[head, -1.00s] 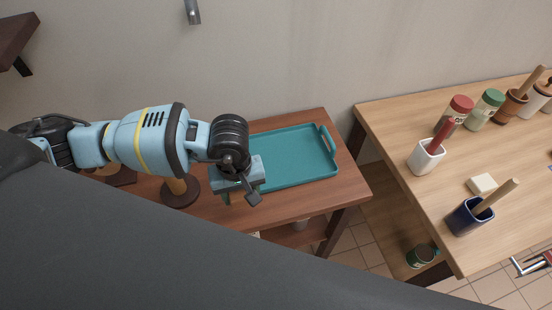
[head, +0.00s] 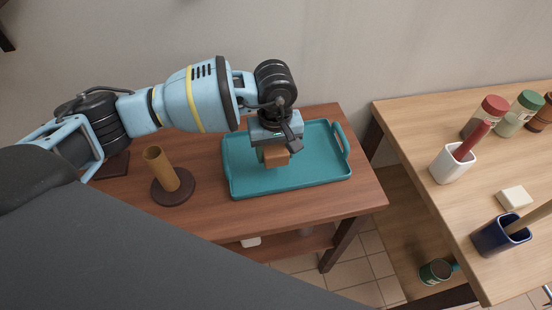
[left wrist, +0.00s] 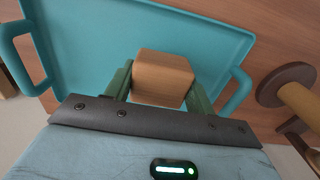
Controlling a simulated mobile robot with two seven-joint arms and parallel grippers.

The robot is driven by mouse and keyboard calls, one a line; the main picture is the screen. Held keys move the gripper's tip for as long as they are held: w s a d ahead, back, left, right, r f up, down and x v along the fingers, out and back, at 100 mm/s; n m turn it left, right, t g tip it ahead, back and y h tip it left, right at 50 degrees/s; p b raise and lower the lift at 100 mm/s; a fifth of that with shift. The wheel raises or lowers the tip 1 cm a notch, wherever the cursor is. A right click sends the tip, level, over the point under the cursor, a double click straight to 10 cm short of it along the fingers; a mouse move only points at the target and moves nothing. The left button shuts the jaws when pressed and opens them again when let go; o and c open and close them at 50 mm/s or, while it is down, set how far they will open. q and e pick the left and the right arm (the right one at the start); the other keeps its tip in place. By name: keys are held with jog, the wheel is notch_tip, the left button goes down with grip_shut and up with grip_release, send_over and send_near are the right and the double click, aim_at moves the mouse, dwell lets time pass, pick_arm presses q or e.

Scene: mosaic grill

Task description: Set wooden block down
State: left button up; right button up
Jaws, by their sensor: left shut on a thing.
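The wooden block (head: 277,158) is a small brown cube held in my left gripper (head: 268,155). In the left wrist view the block (left wrist: 163,78) sits between the two green fingers of the gripper (left wrist: 160,85), which are shut on it. The block is over the teal tray (head: 315,170) in the head view, and the tray also fills much of the left wrist view (left wrist: 90,40). I cannot tell whether the block touches the tray floor. My right gripper is not in view.
The tray lies on a brown wooden table (head: 215,210). A wooden post on a dark round base (head: 173,186) stands left of the tray. A lighter table (head: 420,115) at right holds a white cup (head: 452,163), a dark blue cup (head: 500,236), jars and a pale block (head: 515,197).

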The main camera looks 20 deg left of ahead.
aim_at(276, 159)
pick_arm(q)
notch_tip(276, 159, down, 4)
jog(key=shift+b, duration=0.75)
jog(key=shift+r, duration=0.15)
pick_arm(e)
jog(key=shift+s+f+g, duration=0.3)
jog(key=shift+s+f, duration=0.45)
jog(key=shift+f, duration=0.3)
pick_arm(q)
jog(key=shift+w, duration=0.1)
jog(key=shift+f, duration=0.2)
jog(key=o, duration=1)
jog(key=shift+r, duration=0.1)
jog(key=shift+r, duration=0.35)
notch_tip(276, 159, up, 12)
jog(key=shift+f, duration=0.25)
